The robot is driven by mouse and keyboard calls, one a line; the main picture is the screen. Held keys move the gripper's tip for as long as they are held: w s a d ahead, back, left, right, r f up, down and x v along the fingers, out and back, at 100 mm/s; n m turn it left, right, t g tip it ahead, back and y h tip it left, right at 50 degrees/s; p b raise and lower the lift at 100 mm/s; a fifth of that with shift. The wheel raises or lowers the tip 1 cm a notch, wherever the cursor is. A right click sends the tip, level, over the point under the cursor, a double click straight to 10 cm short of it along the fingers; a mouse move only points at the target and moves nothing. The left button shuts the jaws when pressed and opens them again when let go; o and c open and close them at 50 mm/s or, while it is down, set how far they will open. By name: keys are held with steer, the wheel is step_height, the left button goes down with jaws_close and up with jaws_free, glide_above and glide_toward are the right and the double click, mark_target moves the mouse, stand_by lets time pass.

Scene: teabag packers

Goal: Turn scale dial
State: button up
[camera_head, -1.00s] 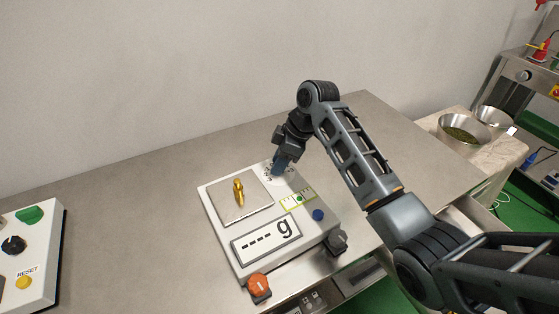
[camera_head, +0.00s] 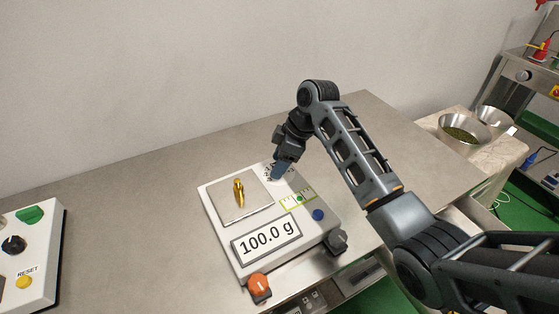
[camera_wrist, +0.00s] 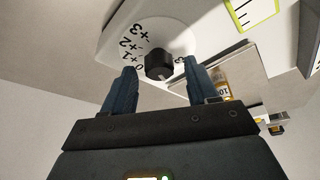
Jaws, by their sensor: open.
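The scale (camera_head: 222,241) stands on the steel table, and its display (camera_head: 266,239) reads 100.0 g. A brass weight (camera_head: 239,193) stands on its square pan (camera_head: 257,207). My gripper (camera_head: 277,174) is over the scale's far right corner. In the wrist view the black scale dial (camera_wrist: 158,66) sits beside printed numbers, some reading +1, +2 and +3. My gripper (camera_wrist: 158,79) is open there, with one blue finger on each side of the dial. I cannot tell whether either finger touches it. In the head view the gripper hides the dial.
A control box with a RESET button (camera_head: 24,282) is at the left. Metal bowls (camera_head: 462,131) stand far right.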

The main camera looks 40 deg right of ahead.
steer(key=v, duration=0.7)
steer(key=shift+r+b, duration=0.35)
steer(key=shift+s+d, duration=0.1)
steer(key=shift+d, duration=0.05)
